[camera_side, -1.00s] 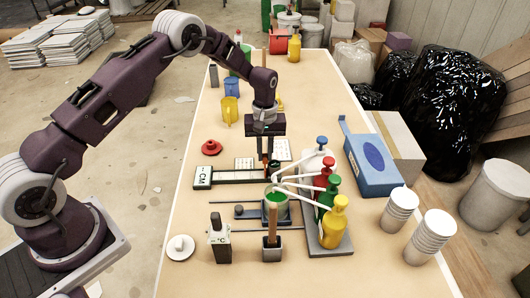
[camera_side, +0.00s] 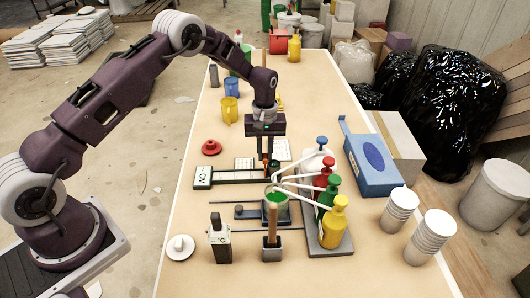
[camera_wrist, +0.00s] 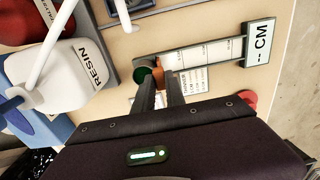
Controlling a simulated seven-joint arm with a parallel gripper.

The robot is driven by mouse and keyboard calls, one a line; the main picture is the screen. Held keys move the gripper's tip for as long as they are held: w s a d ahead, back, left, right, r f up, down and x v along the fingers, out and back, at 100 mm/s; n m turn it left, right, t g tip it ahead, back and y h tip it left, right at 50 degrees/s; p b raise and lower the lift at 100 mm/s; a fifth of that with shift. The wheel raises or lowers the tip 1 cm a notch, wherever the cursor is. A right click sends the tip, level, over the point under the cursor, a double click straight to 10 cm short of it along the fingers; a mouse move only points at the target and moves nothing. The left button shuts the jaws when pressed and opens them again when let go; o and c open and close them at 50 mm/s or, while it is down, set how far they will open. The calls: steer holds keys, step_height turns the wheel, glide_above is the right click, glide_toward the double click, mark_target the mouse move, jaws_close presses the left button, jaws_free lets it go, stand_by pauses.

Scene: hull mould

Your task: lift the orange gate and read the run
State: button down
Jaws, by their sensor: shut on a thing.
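My gripper (camera_wrist: 160,92) is shut on the orange gate (camera_wrist: 166,76) at the end of a pale ruled track (camera_wrist: 203,53). In the side view, my gripper (camera_side: 266,160) points down at this end of the track. A dark green round patch (camera_wrist: 143,74) shows beside the gate in the wrist view. The track's far end carries a readout (camera_wrist: 258,43) showing dashes and "CM"; it also shows in the side view (camera_side: 203,177). My fingers hide part of the gate, and I cannot tell how high it stands.
A cup of green liquid (camera_side: 276,190) stands in front of the track. Several pump bottles, including a yellow one (camera_side: 334,222), stand close on the right with spouts reaching toward the cup. A "°C" meter (camera_side: 219,240) and a stick in a block (camera_side: 271,245) stand nearer.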

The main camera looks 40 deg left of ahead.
steer(key=shift+r, duration=1.45)
steer(key=c, duration=1.4)
jaws_free()
steer(key=s+d+r+m+t, duration=0.1)
steer(key=s+r, duration=0.1)
steer(key=r, duration=0.6)
steer(key=s+r, duration=0.2)
steer(key=r, duration=0.7)
steer(key=s+d+r+m+t, duration=0.2)
steer(key=s+r+m, duration=0.1)
steer(key=s+r, duration=0.7)
steer(key=s+m+t, duration=0.1)
steer(key=s, duration=0.6)
steer(key=s+d+m, duration=0.1)
steer(key=s+m, duration=0.1)
steer(key=s, duration=0.5)
steer(key=s+m+t, duration=0.1)
steer(key=s+m, duration=0.1)
steer(key=s, duration=0.6)
steer(key=shift+d+r+t, duration=0.25)
steer(key=shift+r+t, duration=0.05)
steer(key=shift+r, duration=0.1)
